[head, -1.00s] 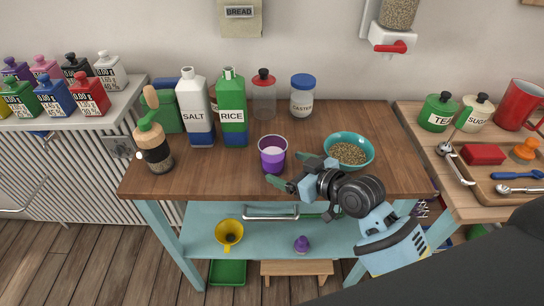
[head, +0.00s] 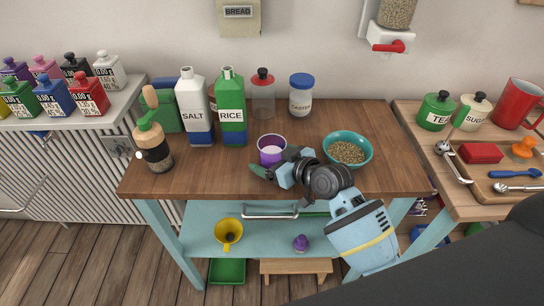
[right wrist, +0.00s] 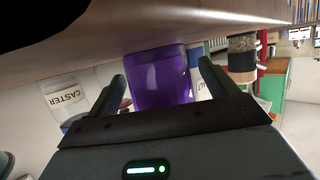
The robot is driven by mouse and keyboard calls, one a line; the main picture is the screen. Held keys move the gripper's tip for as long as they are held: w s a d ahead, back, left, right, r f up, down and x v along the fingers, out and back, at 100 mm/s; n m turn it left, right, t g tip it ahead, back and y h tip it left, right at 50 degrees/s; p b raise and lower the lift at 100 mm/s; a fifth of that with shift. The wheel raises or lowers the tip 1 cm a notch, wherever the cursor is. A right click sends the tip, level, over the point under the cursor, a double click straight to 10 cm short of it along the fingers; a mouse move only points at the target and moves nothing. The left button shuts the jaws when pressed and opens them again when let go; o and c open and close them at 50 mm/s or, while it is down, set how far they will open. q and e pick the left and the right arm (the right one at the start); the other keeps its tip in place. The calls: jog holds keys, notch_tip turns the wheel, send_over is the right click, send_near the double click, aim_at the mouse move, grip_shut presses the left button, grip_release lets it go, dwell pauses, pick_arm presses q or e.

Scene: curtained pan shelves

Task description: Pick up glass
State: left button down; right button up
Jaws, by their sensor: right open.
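The purple glass (head: 271,149) with pale contents stands upright near the front middle of the wooden table. My right gripper (head: 262,170) is open, low over the table, at the near side of the glass and hides its lower part in the head view. In the right wrist view, which is turned over, the purple glass (right wrist: 160,78) shows between the two open fingers (right wrist: 165,85), with a gap on the right side. How deep it sits between them is hard to tell. My left gripper is not in view.
A teal bowl of grain (head: 348,149) stands right of the glass, close to my right wrist. The salt bottle (head: 196,110), rice bottle (head: 232,108) and caster jar (head: 302,96) stand behind. A wooden-topped shaker (head: 154,150) is at the left. The table between shaker and glass is clear.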

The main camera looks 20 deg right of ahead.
aim_at(264, 144)
jog(key=c, duration=1.3)
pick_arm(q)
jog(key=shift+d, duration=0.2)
pick_arm(e)
jog(key=shift+r, duration=0.2)
